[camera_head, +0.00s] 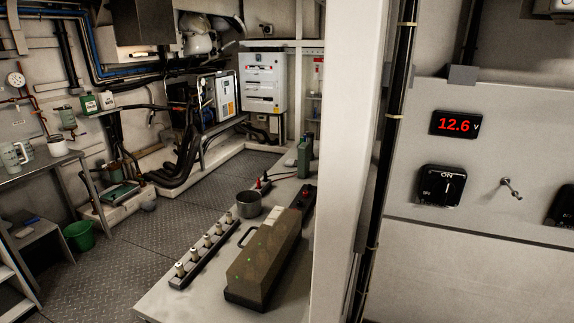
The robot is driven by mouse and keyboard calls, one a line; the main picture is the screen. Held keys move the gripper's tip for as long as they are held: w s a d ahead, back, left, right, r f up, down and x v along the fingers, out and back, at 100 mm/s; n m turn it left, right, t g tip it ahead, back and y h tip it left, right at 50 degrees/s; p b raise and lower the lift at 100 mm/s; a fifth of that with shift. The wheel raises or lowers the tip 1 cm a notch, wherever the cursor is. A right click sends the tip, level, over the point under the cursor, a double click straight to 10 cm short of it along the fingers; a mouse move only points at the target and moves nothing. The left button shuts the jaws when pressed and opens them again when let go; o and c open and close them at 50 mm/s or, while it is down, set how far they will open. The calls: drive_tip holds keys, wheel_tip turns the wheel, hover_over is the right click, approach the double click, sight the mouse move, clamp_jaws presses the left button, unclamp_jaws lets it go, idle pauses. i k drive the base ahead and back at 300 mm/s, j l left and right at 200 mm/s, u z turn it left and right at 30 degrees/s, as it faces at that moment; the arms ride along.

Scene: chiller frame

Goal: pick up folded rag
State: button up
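I cannot make out a folded rag for certain. A flat green thing (120,191) lies on a pale low base on the left, and it is too small to tell whether it is cloth. My gripper and arm are not in view.
A bench in front (165,300) holds a long brownish-green box (262,258), a strip with several pale knobs (207,250), a metal pot (249,204) and green bottles (304,157). A pale post (345,160) stands right of it. A green bucket (78,236) is on the left.

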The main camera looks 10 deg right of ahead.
sight(289, 163)
drive_tip(key=z, duration=1.25)
drive_tip(key=u, duration=1.65)
drive_tip(key=i+j+u, duration=0.2)
drive_tip(key=j, duration=0.2)
drive_tip(key=j+u, duration=0.2)
drive_tip(key=j, duration=0.2)
drive_tip(key=i+j+u, duration=0.2)
drive_tip(key=j, duration=0.15)
drive_tip(key=j+u, duration=0.2)
drive_tip(key=j, duration=0.15)
drive_tip(key=i+j+u, duration=0.1)
drive_tip(key=i+j, duration=0.15)
drive_tip(key=i, duration=0.4)
drive_tip(key=i+j+u, duration=0.15)
drive_tip(key=i, duration=0.5)
drive_tip(key=i+j+u, duration=0.1)
drive_tip(key=i+j, duration=0.15)
drive_tip(key=i, duration=0.4)
drive_tip(key=i+z, duration=0.15)
drive_tip(key=i, duration=0.4)
drive_tip(key=i+j+z, duration=0.2)
drive_tip(key=i, duration=0.3)
drive_tip(key=i+z, duration=0.15)
drive_tip(key=i, duration=0.4)
